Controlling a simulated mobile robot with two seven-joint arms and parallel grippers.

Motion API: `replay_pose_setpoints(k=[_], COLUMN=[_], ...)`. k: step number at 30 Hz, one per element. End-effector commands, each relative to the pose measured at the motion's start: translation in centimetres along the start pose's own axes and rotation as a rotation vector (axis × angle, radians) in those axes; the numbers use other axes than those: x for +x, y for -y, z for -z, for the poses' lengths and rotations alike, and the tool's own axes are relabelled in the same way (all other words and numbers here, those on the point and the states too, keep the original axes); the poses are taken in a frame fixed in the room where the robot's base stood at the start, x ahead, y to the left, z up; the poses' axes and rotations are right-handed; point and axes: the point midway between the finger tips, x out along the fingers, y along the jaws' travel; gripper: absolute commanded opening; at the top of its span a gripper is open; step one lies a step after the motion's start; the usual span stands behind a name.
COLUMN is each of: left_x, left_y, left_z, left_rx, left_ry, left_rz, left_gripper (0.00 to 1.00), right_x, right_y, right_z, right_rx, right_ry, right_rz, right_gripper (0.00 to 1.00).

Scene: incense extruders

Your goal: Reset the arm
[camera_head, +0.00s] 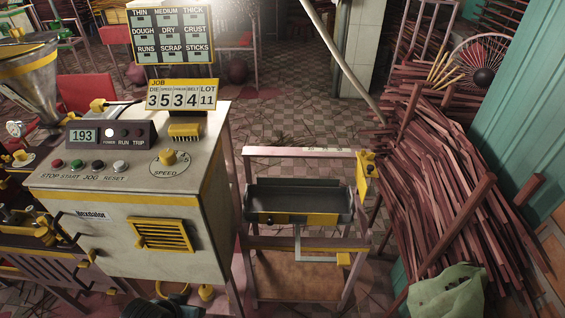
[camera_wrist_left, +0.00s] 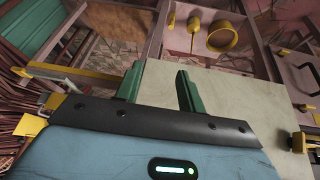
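My left gripper (camera_wrist_left: 158,75) shows in the left wrist view with two green fingers set well apart. Nothing is held between them. A pale flat surface lies behind the fingers; I cannot tell how far away it is. In the head view, a dark shape at the bottom edge may be part of my arm, but the fingers do not show there. My right gripper is in neither view. The control cabinet (camera_head: 110,235) stands at the left of the head view, with a row of buttons, a speed knob (camera_head: 168,157) and a 193 display (camera_head: 83,135).
A frame stand with a dark tray (camera_head: 298,199) is right of the cabinet. Piles of reddish sticks (camera_head: 440,175) fill the right side, with a green sack (camera_head: 447,292) in front. A metal hopper (camera_head: 30,80) is at far left.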

Motion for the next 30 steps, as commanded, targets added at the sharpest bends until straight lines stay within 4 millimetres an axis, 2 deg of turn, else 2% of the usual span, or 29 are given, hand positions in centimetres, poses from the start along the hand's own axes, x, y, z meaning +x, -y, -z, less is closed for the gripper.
replay_pose_setpoints(k=[1, 3, 12, 21, 30], left_x=[-0.2, -0.5, -2.3, -1.6, -2.5], left_y=[2.0, 4.2, 12.0, 10.8, 9.3], left_z=[-0.3, -0.5, -0.6, -4.7, -8.9], left_rx=[0.032, 0.066, 0.192, 0.301, 0.436], left_ry=[0.008, 0.017, 0.048, -0.081, -0.226], left_rz=[0.038, 0.079, 0.228, 0.18, 0.13], left_gripper=[0.39, 0.39, 0.39, 0.39, 0.39], right_x=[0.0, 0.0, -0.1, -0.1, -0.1], right_y=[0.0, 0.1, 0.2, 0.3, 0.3], right_z=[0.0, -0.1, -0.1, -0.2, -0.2], right_rx=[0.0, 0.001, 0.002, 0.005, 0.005], right_ry=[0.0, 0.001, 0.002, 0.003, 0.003], right_rz=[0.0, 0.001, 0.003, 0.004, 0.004], right_gripper=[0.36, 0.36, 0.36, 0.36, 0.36])
